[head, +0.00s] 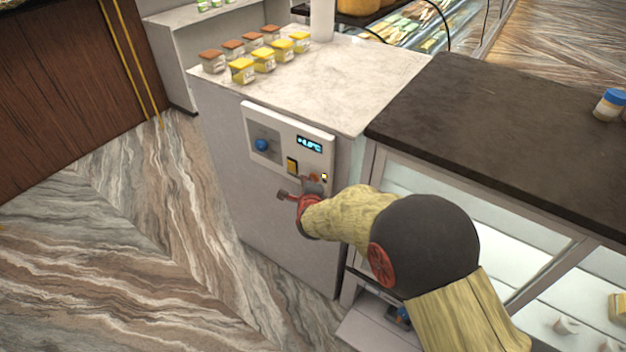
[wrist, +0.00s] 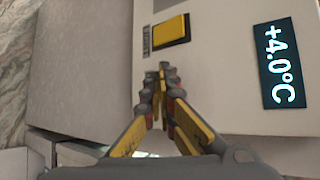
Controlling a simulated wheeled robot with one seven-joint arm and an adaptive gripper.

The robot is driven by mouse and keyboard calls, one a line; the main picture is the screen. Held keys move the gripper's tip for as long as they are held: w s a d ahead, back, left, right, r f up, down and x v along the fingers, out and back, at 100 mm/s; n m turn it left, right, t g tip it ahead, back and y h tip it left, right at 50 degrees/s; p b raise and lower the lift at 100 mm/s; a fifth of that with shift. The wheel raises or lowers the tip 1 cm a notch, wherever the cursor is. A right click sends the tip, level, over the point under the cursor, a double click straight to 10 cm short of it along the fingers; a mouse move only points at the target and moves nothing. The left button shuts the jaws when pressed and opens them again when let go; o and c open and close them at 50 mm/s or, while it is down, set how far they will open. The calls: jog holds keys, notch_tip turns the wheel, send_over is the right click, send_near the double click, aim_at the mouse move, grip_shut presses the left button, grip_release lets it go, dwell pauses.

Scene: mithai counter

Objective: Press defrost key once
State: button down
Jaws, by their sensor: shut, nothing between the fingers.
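A yellow rectangular key (head: 292,165) with a dark surround sits on the pale control panel (head: 258,118) on the counter's front. It also shows at the top of the wrist view (wrist: 172,29), beside a small dark label (wrist: 147,42) whose print I cannot read. I take this as the defrost key. My gripper (wrist: 161,70) is shut and empty, its fingertips just below the key in the wrist picture and apart from its face in the image. In the head view my gripper (head: 314,182) is at the panel's lower right; its distance from the panel is unclear.
A blue knob (head: 262,145) is at the panel's left. A display (head: 309,144) reads +4.0°C. A small lit yellow spot (head: 324,176) is near my gripper. Several lidded jars (head: 264,60) stand on the marble top. A dark-topped glass case (head: 480,120) is at right.

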jog(key=shift+s, duration=0.1)
jog(key=shift+s+a, duration=0.5)
jog(key=shift+s, duration=0.1)
jog(key=shift+s+a, duration=0.8)
jog(key=shift+s, duration=0.2)
jog(key=shift+s+a, duration=0.75)
jog(key=shift+s, duration=0.2)
